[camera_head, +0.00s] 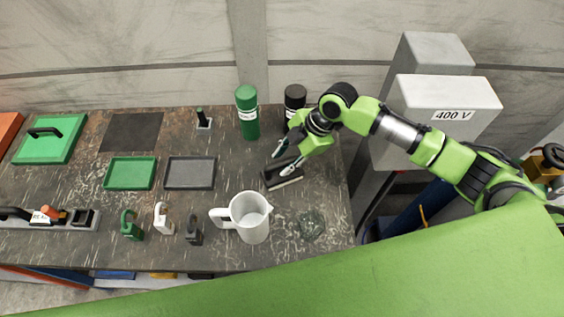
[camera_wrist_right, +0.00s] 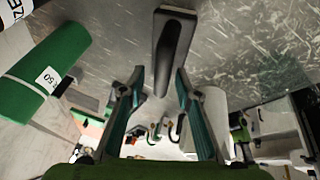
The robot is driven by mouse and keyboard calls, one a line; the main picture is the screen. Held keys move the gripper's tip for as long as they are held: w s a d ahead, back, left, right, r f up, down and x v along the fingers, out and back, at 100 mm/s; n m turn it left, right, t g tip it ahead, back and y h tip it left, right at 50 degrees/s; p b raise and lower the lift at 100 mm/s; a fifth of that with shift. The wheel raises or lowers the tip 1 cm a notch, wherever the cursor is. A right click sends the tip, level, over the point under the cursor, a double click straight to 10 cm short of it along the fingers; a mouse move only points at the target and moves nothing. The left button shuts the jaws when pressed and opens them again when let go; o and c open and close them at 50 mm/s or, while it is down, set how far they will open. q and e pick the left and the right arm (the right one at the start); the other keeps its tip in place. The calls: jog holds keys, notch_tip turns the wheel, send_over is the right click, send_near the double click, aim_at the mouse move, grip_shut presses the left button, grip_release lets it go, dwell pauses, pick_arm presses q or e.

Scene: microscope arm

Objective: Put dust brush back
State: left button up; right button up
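The dust brush (camera_head: 285,181) has a dark handle on a flat block with a pale lower edge. It lies on the worktop right of the grey tray. My right gripper (camera_head: 287,154) is over it with its fingers spread. In the right wrist view, the open fingers (camera_wrist_right: 157,82) stand either side of the end of the brush's dark handle (camera_wrist_right: 172,50), with gaps visible on both sides. I cannot tell how deep the handle sits between them. My left gripper is not in view.
A green bottle (camera_head: 247,115) and a black bottle (camera_head: 294,100) stand behind the brush. A white jug (camera_head: 250,222) and a clear glass dish (camera_head: 312,224) stand in front. A grey tray (camera_head: 190,173), green tray (camera_head: 130,173) and dark mat (camera_head: 131,131) lie left.

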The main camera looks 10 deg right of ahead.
jog(key=b+v, duration=0.2)
jog(key=v, duration=0.8)
jog(key=shift+b, duration=0.4)
jog(key=shift+s+d, duration=0.1)
